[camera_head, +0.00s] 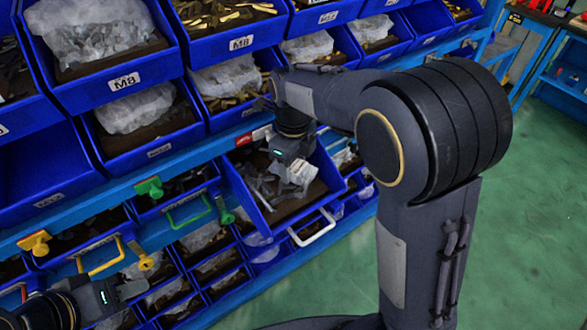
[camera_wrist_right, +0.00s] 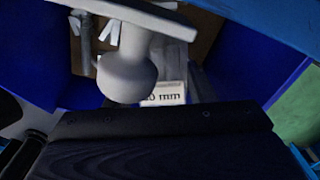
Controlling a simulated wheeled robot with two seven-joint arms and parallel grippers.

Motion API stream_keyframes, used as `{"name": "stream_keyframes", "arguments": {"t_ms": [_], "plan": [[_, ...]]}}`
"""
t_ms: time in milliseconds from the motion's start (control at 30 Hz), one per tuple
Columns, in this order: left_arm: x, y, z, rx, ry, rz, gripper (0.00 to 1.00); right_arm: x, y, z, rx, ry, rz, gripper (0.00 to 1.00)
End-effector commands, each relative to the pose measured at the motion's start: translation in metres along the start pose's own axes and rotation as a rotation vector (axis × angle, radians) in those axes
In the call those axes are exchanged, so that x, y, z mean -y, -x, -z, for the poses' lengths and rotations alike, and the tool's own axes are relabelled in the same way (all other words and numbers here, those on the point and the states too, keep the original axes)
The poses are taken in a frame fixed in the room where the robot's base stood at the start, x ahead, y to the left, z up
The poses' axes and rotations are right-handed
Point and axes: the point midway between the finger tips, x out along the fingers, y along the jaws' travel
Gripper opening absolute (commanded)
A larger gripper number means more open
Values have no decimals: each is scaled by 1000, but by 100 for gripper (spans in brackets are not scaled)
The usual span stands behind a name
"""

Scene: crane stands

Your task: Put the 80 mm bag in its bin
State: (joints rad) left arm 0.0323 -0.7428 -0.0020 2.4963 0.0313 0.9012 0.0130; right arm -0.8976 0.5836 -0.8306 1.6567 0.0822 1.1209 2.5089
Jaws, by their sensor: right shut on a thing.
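My right gripper (camera_head: 293,168) reaches down into a pulled-out blue bin (camera_head: 238,193) in the middle of the rack. It is shut on a pale grey-white piece with a rounded knob, seen close up in the right wrist view (camera_wrist_right: 127,75). A white label (camera_wrist_right: 165,94) reading "0 mm" shows just behind the knob; its first digit is hidden. I cannot tell whether the label is on the held piece. Whitish material (camera_head: 298,173) shows at the gripper in the head view. My left gripper (camera_head: 128,289) is low at the left; its jaw opening is unclear.
Upper blue bins hold clear bags (camera_head: 92,32) and bolts, with labels such as M8. Yellow (camera_head: 102,257), green (camera_head: 188,212) and white (camera_head: 313,230) handles stick out from the lower bins. Blue rack rails run between the rows. Green floor (camera_head: 530,180) is clear at right.

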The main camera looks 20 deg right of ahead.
Motion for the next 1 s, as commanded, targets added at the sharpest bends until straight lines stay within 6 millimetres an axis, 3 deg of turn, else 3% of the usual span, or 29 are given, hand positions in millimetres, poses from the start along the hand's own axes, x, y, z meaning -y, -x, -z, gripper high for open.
{"name": "stream_keyframes", "arguments": {"t_ms": [133,533,567,700,1000], "plan": [[0,-1,0,0,0,0,36,0,-21,1,-2,0,0,21],[1,-2,-1,0,0,0,36,0,-26,0,0,0,0,21],[1,-1,-1,0,0,0,36,0,-26,0,0,0,0,52],[1,-1,-1,0,0,0,36,0,-26,1,0,0,0,71],[0,-1,0,0,0,0,36,0,-24,0,1,1,1,72]]}}
